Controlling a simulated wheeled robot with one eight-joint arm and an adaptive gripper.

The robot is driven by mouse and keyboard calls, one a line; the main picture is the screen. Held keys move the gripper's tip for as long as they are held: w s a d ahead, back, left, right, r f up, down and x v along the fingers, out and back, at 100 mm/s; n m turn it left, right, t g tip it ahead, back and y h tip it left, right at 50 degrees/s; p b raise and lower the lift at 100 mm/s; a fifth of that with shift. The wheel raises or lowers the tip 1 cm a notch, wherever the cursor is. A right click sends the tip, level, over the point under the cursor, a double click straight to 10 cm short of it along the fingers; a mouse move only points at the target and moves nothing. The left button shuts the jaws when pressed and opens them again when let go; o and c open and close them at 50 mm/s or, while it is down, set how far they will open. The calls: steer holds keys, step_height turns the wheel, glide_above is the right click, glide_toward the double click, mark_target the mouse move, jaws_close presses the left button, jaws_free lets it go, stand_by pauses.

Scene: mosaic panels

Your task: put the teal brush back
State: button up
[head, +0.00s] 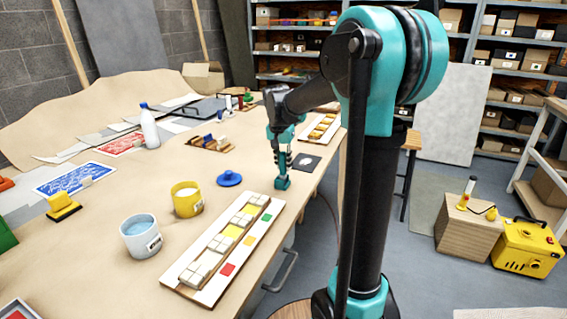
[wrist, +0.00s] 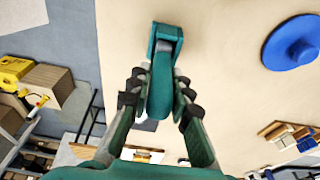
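The teal brush (head: 282,183) is upright at the right part of the table, its wide head downward, beneath my gripper (head: 281,150). In the wrist view the brush (wrist: 163,60) lies between both fingers of my gripper (wrist: 160,88), which close on its handle from each side. The head end points away from the gripper. I cannot tell whether the brush head touches the table or hangs just above it.
A blue knobbed lid (head: 229,179) lies left of the brush. Yellow (head: 187,200) and white (head: 140,237) pots and a long tile panel (head: 190,283) are nearer. A dark sheet (head: 305,162) lies behind right; a wooden rack (head: 207,144) and white bottle (head: 150,127) stand farther back.

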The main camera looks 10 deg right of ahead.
steer(key=o, duration=0.3)
steer(key=r, duration=0.4)
steer(key=s+a+r, duration=0.1)
steer(key=r, duration=0.3)
steer(key=s+r, duration=0.1)
steer(key=r, duration=0.3)
steer(key=shift+a, duration=0.15)
